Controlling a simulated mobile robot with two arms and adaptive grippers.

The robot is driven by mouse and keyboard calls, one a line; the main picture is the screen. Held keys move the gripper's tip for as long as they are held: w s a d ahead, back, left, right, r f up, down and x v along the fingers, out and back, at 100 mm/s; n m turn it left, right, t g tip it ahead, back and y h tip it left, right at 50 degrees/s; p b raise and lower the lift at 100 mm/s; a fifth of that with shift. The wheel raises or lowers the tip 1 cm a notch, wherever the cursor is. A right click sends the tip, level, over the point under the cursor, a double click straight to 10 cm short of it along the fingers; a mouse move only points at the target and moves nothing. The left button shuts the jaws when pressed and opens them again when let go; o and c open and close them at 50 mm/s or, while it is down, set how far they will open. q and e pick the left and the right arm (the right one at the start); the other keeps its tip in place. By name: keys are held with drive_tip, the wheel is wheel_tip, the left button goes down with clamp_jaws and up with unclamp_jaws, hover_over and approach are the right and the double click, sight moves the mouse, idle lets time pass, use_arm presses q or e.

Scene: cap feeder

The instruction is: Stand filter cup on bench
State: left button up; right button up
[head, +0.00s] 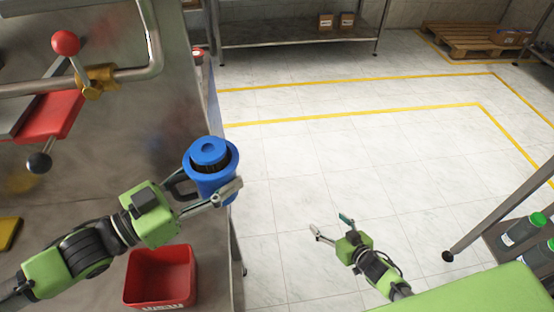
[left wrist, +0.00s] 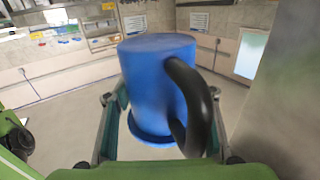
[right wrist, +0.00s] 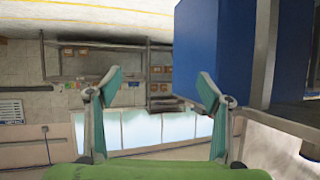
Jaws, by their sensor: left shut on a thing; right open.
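The filter cup (head: 207,182) is blue with a wide rim, a dark handle and a blue round piece at its top. My left gripper (head: 207,193) is shut on the cup, with a finger on either side of its body. The cup also fills the middle of the left wrist view (left wrist: 152,80), its dark handle at the right. In the head view the cup overlaps the right edge of the steel bench (head: 210,265); its height above the bench cannot be told. My right gripper (head: 330,224) is open and empty over the floor, away from the bench.
A red bin (head: 160,272) stands on the bench near my left arm. A pipe, a red-knobbed lever (head: 66,43) and a red clamp part (head: 52,115) stand at the upper left. A rack with green-capped bottles (head: 522,230) is at the right. The middle floor is clear.

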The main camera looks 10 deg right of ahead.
drive_tip(key=w+a+r+n+t+y, duration=0.1)
drive_tip(key=w+a+r+n+y, duration=0.15)
drive_tip(key=r, duration=0.75)
drive_tip(key=w+a+r+n+y, duration=0.1)
drive_tip(key=w+a+r+y, duration=0.25)
drive_tip(key=r, duration=0.55)
drive_tip(key=w+a+r+n+t+y, duration=0.1)
drive_tip(key=w+a+r+n+y, duration=0.15)
drive_tip(key=r, duration=0.75)
drive_tip(key=s+a+r+n+g+y, duration=0.45)
drive_tip(key=s+a+r+y, duration=0.2)
drive_tip(key=r, duration=0.45)
drive_tip(key=n+g, duration=0.4)
drive_tip(key=g, duration=0.3)
approach(204, 179)
drive_tip(key=w+d+f, duration=0.3)
drive_tip(key=w, duration=0.2)
drive_tip(key=a, duration=0.4)
drive_tip(key=w+a, duration=0.1)
drive_tip(key=a, duration=0.6)
drive_tip(key=shift+w+a+r, duration=0.15)
drive_tip(key=shift+a+r, duration=0.1)
drive_tip(key=shift+a, duration=0.15)
